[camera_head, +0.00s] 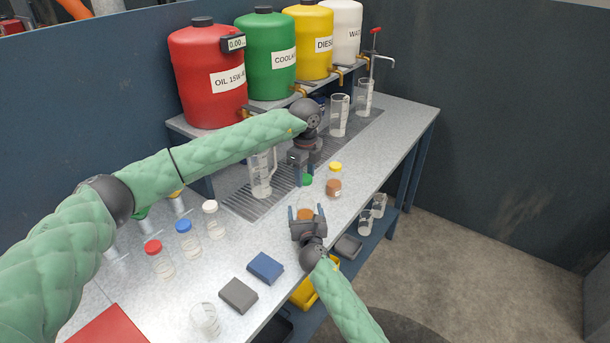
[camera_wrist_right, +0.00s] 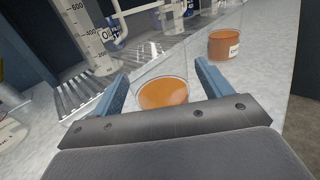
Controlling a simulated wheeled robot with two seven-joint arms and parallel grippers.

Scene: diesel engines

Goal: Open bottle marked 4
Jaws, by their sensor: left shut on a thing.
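My left gripper (camera_head: 302,168) is over the bench beside the drain grate, shut on what looks like a green cap (camera_head: 307,179). My right gripper (camera_head: 307,216) is open, with its fingers on either side of a clear jar of orange liquid (camera_wrist_right: 163,93). No cap shows on this jar, and gaps show between it and the fingers. Behind it stands a second jar of orange-brown content (camera_wrist_right: 224,45) with a white label, which in the head view has a yellow cap (camera_head: 335,166). I cannot read a number 4 on any bottle.
A clear measuring jug (camera_head: 262,172) stands on the grate near my left gripper. Bottles with red (camera_head: 153,247), blue (camera_head: 184,227) and white (camera_head: 210,206) caps stand at left. Blue (camera_head: 265,267) and grey (camera_head: 238,294) blocks lie at the front. Large coloured tanks line the back.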

